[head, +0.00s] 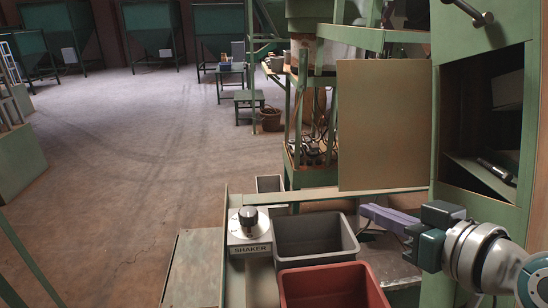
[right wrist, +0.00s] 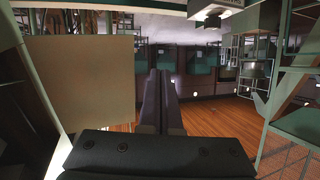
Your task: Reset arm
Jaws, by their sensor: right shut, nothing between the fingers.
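My right gripper (head: 368,212) comes in from the right in the head view. Its purple-grey fingers point left, above the back right corner of the dark grey bin. The right wrist view shows the two long fingers (right wrist: 158,100) pressed together with nothing between them. My left gripper is in neither view.
A tan panel (head: 382,125) and a green cabinet (head: 445,110) are close to my right arm. Open floor (head: 130,150) lies at the left.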

